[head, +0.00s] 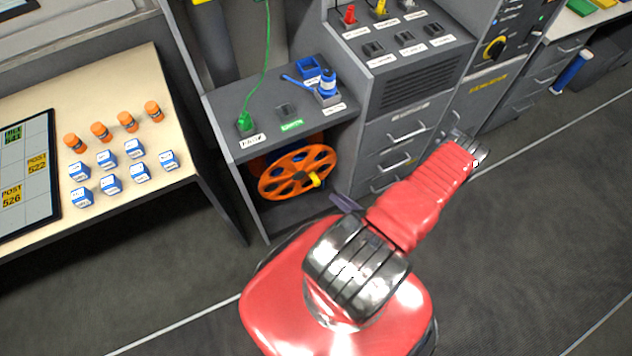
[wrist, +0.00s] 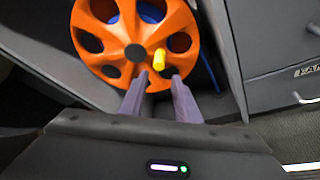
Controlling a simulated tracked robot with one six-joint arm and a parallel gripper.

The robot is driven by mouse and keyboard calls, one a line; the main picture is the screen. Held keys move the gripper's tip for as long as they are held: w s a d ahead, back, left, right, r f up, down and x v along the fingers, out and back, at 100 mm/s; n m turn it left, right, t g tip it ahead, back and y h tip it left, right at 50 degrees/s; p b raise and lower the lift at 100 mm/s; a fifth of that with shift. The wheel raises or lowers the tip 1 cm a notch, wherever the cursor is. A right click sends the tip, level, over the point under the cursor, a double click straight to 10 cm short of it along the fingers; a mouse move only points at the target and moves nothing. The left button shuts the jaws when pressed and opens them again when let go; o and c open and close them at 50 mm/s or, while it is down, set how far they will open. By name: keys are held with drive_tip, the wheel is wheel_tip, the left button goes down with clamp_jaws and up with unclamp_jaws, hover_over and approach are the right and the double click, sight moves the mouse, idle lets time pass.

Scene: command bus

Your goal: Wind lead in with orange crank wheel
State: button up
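The orange crank wheel (head: 284,174) stands upright in the open bay under the grey counter, and it fills the upper middle of the wrist view (wrist: 117,35). Its yellow handle (head: 314,181) is at the lower right of the wheel face; in the wrist view the handle (wrist: 159,59) lies just beyond my fingertips. My gripper (wrist: 159,77) is open, its two purple-grey fingers apart with nothing seen between them. In the head view my arm hides most of the gripper. The green lead (head: 268,50) hangs down to a green plug (head: 245,121) on the counter.
A blue cable or hose (wrist: 208,70) shows behind the wheel. Grey drawers (head: 405,158) stand right of the bay. A table (head: 100,215) with orange cylinders and blue-white boxes stands at the left. Blue items (head: 327,84) sit on the counter above the wheel. The floor in front is clear.

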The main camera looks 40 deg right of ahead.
sight(319, 184)
drive_tip(key=shift+x, duration=6.85)
clamp_jaws()
